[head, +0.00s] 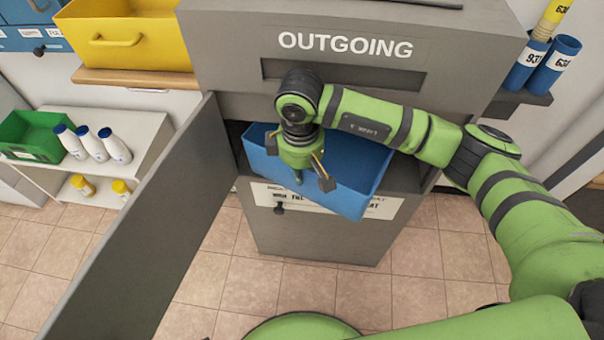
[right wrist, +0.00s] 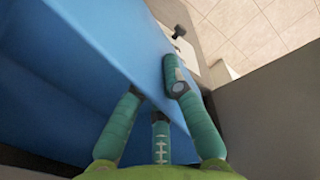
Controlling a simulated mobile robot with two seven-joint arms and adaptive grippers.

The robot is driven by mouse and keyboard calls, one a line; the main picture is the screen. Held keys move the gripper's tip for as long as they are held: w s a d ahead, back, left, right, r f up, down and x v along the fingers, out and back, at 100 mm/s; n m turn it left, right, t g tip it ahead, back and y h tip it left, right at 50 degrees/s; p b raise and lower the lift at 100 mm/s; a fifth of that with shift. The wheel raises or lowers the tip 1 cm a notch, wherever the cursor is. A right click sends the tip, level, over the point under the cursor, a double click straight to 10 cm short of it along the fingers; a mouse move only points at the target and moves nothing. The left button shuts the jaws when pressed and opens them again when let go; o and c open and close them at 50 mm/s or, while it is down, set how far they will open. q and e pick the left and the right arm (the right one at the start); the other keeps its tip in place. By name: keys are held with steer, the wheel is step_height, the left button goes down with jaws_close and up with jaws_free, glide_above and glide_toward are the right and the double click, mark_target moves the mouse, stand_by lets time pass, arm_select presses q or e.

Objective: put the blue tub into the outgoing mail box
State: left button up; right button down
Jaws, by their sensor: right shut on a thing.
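The blue tub (head: 350,180) sits tilted in the open compartment of the grey outgoing mail box (head: 222,50), with its front end sticking out past the opening. Its rear part is hidden inside the box and behind my arm. My right gripper (head: 302,178) is over the tub's front wall and shut on it. In the right wrist view the fingers of my right gripper (right wrist: 155,95) straddle the rim of the blue tub (right wrist: 90,70). The box's grey door (head: 150,235) stands open to the left. My left gripper is not in view.
A white shelf (head: 150,135) at left holds a green bin (head: 35,135) and several white bottles. A yellow bin (head: 120,38) stands on a wooden ledge at upper left. Blue tubes (head: 552,65) stand at the upper right. The tiled floor before the box is clear.

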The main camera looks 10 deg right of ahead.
steer(key=shift+f, duration=0.85)
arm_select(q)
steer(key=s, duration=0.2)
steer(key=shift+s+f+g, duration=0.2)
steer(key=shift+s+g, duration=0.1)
arm_select(e)
steer(key=shift+f, duration=0.1)
steer(key=c, duration=1.4)
jaws_free()
steer(key=shift+f, duration=0.1)
steer(key=shift+o, duration=0.3)
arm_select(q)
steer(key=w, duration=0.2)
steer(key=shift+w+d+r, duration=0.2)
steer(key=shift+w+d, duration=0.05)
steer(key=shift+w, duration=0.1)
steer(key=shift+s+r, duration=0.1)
